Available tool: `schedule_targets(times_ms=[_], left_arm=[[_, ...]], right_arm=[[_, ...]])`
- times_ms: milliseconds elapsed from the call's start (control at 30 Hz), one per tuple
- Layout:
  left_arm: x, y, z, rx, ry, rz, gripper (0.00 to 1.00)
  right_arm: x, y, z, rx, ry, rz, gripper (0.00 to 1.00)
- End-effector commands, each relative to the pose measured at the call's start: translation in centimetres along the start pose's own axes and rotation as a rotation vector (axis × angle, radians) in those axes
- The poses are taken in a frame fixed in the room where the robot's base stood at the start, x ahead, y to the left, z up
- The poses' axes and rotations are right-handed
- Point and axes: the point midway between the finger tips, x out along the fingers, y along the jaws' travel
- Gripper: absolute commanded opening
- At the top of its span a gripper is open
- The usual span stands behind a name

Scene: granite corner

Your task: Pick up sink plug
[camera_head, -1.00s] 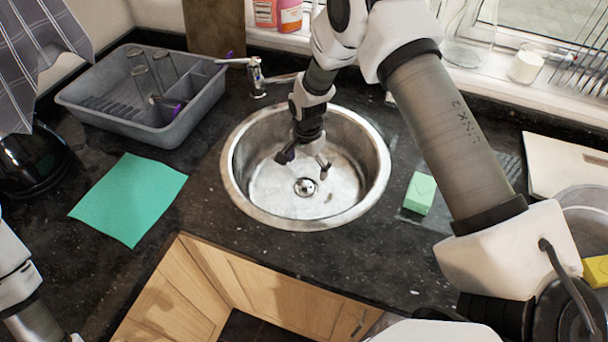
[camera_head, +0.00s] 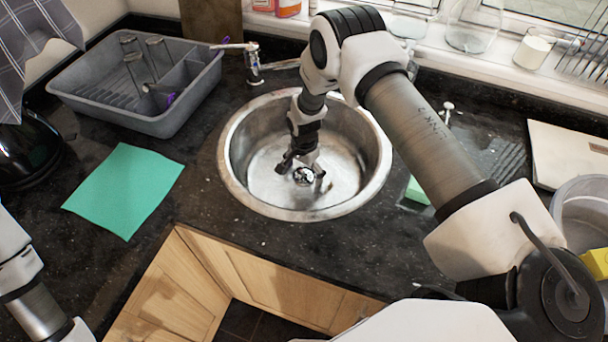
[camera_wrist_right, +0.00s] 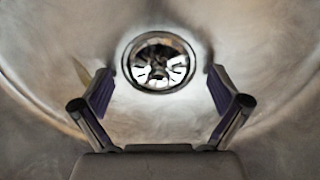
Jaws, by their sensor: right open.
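The round metal sink plug (camera_head: 303,176) sits at the bottom of the steel sink (camera_head: 238,186), around the drain. My right gripper (camera_head: 301,170) is inside the sink, pointing down, open and empty, with its fingers on either side of the plug in the head view. In the right wrist view the plug (camera_wrist_right: 158,62) shows bright and ringed, just beyond the gap between the two open fingers (camera_wrist_right: 160,85). I cannot tell the exact height left between fingertips and plug. My left arm shows at the left edge; its gripper is out of view.
A tap (camera_head: 252,66) stands behind the sink. A grey dish rack (camera_head: 135,118) with glasses is at the back left, a green cloth (camera_head: 125,190) in front of it. A green block (camera_head: 416,190) is partly hidden behind my right arm. Dark counter in front of the sink is clear.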

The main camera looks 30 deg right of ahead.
Motion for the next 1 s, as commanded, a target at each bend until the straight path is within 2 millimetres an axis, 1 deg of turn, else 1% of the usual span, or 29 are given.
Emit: schedule_targets(times_ms=[33,67,100,167,200,267,300,333,667,767,867,967,1000], left_arm=[[0.0,0.0,0.0,0.000,0.000,0.000,0.40],[0.1,0.0,0.0,0.000,0.000,0.000,0.40],[0.1,0.0,0.0,0.000,0.000,0.000,0.40],[0.1,0.0,0.0,0.000,0.000,0.000,0.40],[0.1,0.0,0.0,0.000,0.000,0.000,0.40],[0.1,0.0,0.0,0.000,0.000,0.000,0.40],[0.1,0.0,0.0,0.000,0.000,0.000,0.40],[0.1,0.0,0.0,0.000,0.000,0.000,0.40],[0.1,0.0,0.0,0.000,0.000,0.000,0.40],[0.2,0.0,0.0,0.000,0.000,0.000,0.40],[0.5,0.0,0.0,0.000,0.000,0.000,0.40],[1.0,0.0,0.0,0.000,0.000,0.000,0.40],[1.2,0.0,0.0,0.000,0.000,0.000,0.40]], right_arm=[[0.0,0.0,0.0,0.000,0.000,0.000,0.98],[0.0,0.0,0.0,0.000,0.000,0.000,0.91],[0.0,0.0,0.0,0.000,0.000,0.000,0.77],[0.0,0.0,0.0,0.000,0.000,0.001,0.56],[0.0,0.0,0.0,0.000,0.000,0.001,0.41],[0.0,0.0,0.0,0.000,0.000,0.001,0.20],[0.0,0.0,0.0,0.000,0.000,0.001,0.06],[0.0,0.1,0.0,0.000,0.000,0.001,0.00],[0.1,0.1,0.1,0.000,-0.002,0.003,0.00],[-0.1,0.2,0.1,0.000,-0.002,0.004,0.00],[-1.0,0.1,0.0,0.000,-0.001,0.001,0.00],[-2.7,0.0,0.0,-0.001,0.001,-0.001,0.00],[-3.6,0.0,0.0,0.000,0.000,-0.001,0.00]])
